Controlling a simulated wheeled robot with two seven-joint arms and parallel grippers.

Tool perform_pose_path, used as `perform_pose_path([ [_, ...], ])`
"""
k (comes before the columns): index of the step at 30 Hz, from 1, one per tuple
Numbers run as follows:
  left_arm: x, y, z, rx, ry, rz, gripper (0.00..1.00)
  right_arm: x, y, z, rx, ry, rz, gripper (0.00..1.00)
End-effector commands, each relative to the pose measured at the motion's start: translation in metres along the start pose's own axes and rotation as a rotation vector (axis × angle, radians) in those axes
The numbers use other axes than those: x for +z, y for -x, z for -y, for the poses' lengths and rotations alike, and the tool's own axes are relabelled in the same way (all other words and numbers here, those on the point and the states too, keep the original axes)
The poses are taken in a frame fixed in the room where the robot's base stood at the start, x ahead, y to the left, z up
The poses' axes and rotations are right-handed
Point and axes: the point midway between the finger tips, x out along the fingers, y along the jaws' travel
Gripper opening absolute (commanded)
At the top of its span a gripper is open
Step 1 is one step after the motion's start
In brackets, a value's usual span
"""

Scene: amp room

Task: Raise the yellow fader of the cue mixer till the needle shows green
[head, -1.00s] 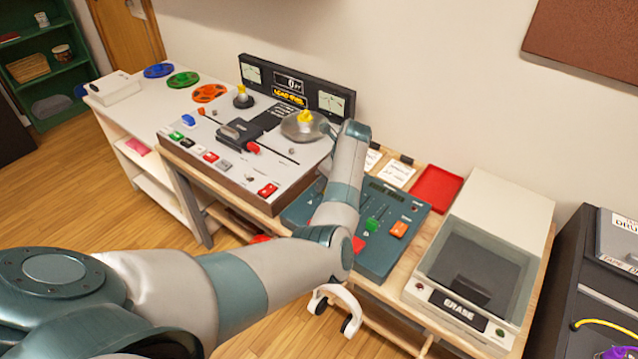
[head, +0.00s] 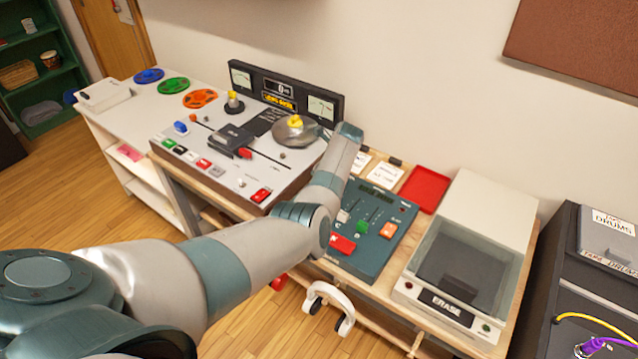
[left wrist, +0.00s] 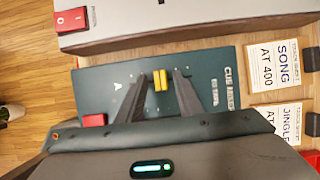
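The cue mixer (head: 370,262) is a dark teal panel on the bench, partly behind my left arm in the head view. It also shows in the left wrist view (left wrist: 95,85). Its yellow fader (left wrist: 160,80) stands up between the fingers of my left gripper (left wrist: 159,77). The fingers are apart, with a gap visible on each side of the yellow cap. In the head view my arm hides this gripper and the yellow fader. A green fader (head: 361,226) and a red button (head: 341,243) show there. I cannot read any needle on the mixer. My right gripper is not in view.
A tape machine (head: 215,150) with two meters stands left of the mixer, close to my arm. An eraser box (head: 465,265) and a red tray (head: 425,189) are on the right. Label cards (head: 385,174) lie behind the mixer. White headphones (head: 330,300) hang at the bench front.

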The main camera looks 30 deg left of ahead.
Motion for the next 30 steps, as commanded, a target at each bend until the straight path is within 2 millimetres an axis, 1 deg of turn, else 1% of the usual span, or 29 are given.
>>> perform_pose_path([
  [8,0.000,0.000,-0.001,0.002,-0.001,0.000,0.33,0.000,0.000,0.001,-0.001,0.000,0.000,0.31],
  [14,0.000,0.011,0.000,0.001,0.000,0.000,0.33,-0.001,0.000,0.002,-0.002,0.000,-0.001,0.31],
  [20,-0.001,0.037,0.000,-0.002,0.001,0.001,0.33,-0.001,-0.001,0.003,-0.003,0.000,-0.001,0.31],
  [30,-0.001,0.104,0.001,-0.004,0.000,0.002,0.33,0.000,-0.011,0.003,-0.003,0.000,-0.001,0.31],
])
